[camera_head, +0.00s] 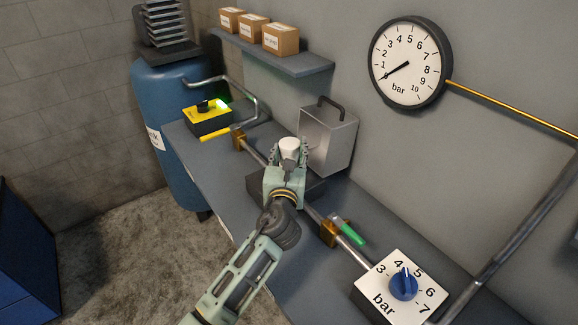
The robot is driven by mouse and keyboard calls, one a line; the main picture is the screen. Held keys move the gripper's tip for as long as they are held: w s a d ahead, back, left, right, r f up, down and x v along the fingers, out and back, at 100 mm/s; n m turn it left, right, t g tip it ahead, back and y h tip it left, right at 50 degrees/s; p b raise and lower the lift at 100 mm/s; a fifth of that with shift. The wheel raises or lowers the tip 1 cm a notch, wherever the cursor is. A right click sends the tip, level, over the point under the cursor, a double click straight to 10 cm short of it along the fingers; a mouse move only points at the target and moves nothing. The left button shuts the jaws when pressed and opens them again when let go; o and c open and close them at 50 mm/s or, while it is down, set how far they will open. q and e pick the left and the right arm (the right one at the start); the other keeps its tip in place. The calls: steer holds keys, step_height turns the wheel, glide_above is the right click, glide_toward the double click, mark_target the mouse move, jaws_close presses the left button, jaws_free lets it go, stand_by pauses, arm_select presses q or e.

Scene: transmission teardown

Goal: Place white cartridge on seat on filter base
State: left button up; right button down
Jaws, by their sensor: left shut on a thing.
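The white cartridge (290,145) is between the fingers of my left gripper (288,157), which is shut on it. Only its pale upper end shows; the gripper hides the rest. The dark filter base (256,187) sits on the bench in the pipe line, partly hidden behind my gripper and wrist. Its seat is hidden. The cartridge appears above or over the base, but I cannot tell whether it touches. My right gripper is not in view.
A grey metal housing with a handle (328,142) stands just right of the gripper. A green-handled valve (347,232) and a blue-knobbed regulator (403,284) are at front right. A yellow switch box (207,119) is at back left. A round gauge (408,62) is on the wall.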

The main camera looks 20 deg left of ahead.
arm_select(q)
step_height(320, 180, down, 4)
steer(key=shift+r+b, duration=0.25)
steer(key=shift+b, duration=0.15)
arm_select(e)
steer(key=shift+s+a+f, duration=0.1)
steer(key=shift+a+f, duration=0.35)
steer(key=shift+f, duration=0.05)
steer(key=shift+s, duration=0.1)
arm_select(q)
steer(key=shift+f, duration=0.1)
steer(key=o, duration=1.2)
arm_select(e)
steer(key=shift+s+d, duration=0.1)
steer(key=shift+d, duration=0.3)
